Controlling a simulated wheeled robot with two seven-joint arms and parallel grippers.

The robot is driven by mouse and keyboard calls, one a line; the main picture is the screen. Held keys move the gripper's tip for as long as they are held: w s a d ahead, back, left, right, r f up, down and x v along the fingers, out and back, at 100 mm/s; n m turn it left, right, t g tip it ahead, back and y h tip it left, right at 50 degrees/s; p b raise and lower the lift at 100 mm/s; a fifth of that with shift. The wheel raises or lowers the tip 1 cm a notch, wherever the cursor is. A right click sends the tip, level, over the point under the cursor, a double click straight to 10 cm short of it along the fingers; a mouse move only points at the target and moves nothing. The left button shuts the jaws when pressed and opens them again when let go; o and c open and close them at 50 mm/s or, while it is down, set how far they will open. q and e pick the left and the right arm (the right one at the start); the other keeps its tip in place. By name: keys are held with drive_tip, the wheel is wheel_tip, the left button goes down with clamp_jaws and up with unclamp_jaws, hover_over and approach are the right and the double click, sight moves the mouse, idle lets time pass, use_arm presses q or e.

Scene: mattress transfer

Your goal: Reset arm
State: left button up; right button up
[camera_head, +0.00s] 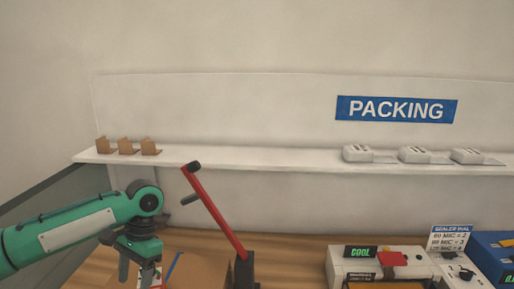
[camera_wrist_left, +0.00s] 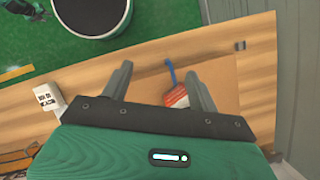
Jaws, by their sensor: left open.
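My left arm comes in from the left in the head view, with its left gripper (camera_head: 138,272) over the left part of the wooden table. In the left wrist view the left gripper (camera_wrist_left: 160,80) has its two fingers spread apart, with nothing between them that I can see held. A red and white striped item (camera_wrist_left: 176,97) with a blue strip lies on a brown surface beyond the fingers. My right gripper is not in view.
A red lever (camera_head: 215,210) on a dark base rises right of my left gripper. A sealer (camera_head: 380,260) reading COOL and a blue device (camera_head: 495,258) stand at the right. A shelf (camera_head: 250,164) runs along the wall.

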use_arm(q)
drive_tip(key=s+d+f+m+t+h, duration=0.1)
drive_tip(key=s+d+f+t+h, duration=0.15)
drive_tip(key=s+d+f, duration=0.6)
drive_tip(key=s+d+f+m+t+h, duration=0.1)
drive_tip(key=s+d+f+t+h, duration=0.3)
drive_tip(key=d+f, duration=0.7)
drive_tip(key=s+a+f+n+y, duration=0.2)
drive_tip(key=s+a+n, duration=0.1)
drive_tip(key=s+a, duration=0.4)
drive_tip(key=s+a+f+n+y, duration=0.2)
drive_tip(key=s+a+f+n, duration=0.1)
drive_tip(key=s+a, duration=0.45)
wheel_tip(320, 180, down, 28)
drive_tip(key=s+a+f+g, duration=0.2)
drive_tip(key=s+a+f, duration=0.1)
drive_tip(key=s+f, duration=1.6)
wheel_tip(320, 180, down, 3)
drive_tip(key=shift+a+r+m, duration=0.15)
drive_tip(key=shift+a+m, duration=0.05)
drive_tip(key=shift+m, duration=0.1)
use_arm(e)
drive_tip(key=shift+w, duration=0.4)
use_arm(q)
drive_tip(key=shift+y, duration=0.25)
